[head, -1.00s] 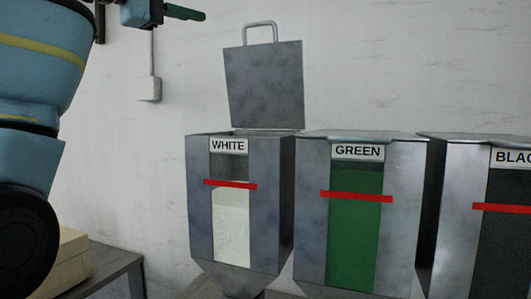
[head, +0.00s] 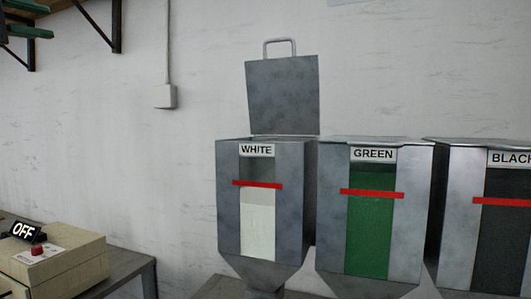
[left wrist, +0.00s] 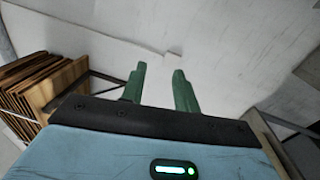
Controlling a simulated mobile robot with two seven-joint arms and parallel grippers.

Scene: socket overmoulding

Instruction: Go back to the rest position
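My left gripper (head: 42,19) shows at the top left edge of the head view, cut off by the frame. Its two green fingers are spread apart, with nothing between them. The left wrist view shows the same gripper (left wrist: 159,80) open and empty, with its fingers pointing toward a pale wall. My right gripper is in neither view.
The white hopper (head: 290,200) has its lid (head: 283,95) raised. The green hopper (head: 332,210) and black hopper (head: 461,215) are closed. A beige control box (head: 75,268) with an OFF display sits at lower left. Brown boards (left wrist: 35,82) stand beside the left gripper.

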